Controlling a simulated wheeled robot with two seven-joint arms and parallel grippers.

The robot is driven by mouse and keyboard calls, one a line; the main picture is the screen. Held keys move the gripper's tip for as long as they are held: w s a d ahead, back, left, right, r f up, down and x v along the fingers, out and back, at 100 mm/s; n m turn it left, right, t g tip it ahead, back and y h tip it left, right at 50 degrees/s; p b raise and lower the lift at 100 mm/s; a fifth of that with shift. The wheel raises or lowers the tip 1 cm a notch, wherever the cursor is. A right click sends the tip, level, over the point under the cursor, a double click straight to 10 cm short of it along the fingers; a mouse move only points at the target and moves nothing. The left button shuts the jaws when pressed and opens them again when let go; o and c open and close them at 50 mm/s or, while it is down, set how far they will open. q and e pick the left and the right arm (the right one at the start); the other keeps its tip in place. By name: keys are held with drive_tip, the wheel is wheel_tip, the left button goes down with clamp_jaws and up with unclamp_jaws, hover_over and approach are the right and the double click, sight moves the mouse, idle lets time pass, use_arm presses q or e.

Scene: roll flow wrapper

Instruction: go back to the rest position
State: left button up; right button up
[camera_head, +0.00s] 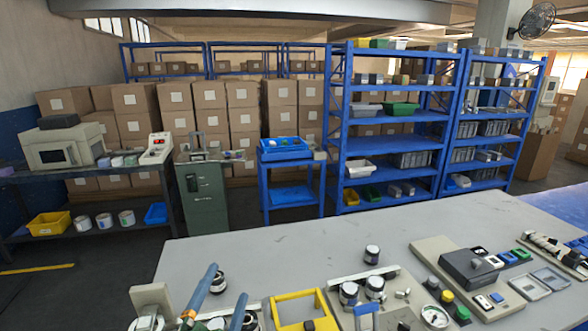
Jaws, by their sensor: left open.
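My left gripper (227,281) shows at the bottom of the view, left of the middle. I take the two separate blue prongs, one with an orange band, for its open fingers. They extend over the near edge of the grey table (280,240), beside a dark-lidded jar (218,283). I see nothing held between them. The rest of the left arm is hardly in view. My right gripper is not in view.
A yellow frame (285,322), jars (348,293) and a beige panel with a dark device (468,266) crowd the table's near and right sides. Its far left area is clear. Blue shelves (338,130), a green cabinet (205,210) and stacked cartons (240,95) stand behind.

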use_arm(q)
drive_tip(key=s+a+f+n+g+y, duration=0.1)
drive_tip(key=s+a+f+n+g, duration=0.15)
drive_tip(key=f, duration=0.35)
drive_tip(key=s+a+f+n+g+y, duration=0.2)
drive_tip(key=s+f+n+g, duration=0.2)
drive_tip(key=f, duration=0.2)
drive_tip(key=s+f+n+g+h, duration=0.1)
drive_tip(key=s+f+n+g, duration=0.1)
drive_tip(key=s+f+g, duration=0.5)
drive_tip(key=s+f+n+g, duration=0.25)
drive_tip(key=s+f, duration=0.25)
drive_tip(key=s, duration=0.6)
wheel_tip(320, 180, down, 21)
drive_tip(key=s+b, duration=0.2)
drive_tip(key=b, duration=0.4)
drive_tip(key=s+a+f+g+b, duration=0.1)
drive_tip(key=s+f+b, duration=0.3)
drive_tip(key=s+f, duration=0.7)
wheel_tip(320, 180, down, 4)
drive_tip(key=shift+s+a+r+g, duration=0.2)
drive_tip(key=shift+s+a+g, duration=0.2)
drive_tip(key=shift+a, duration=0.1)
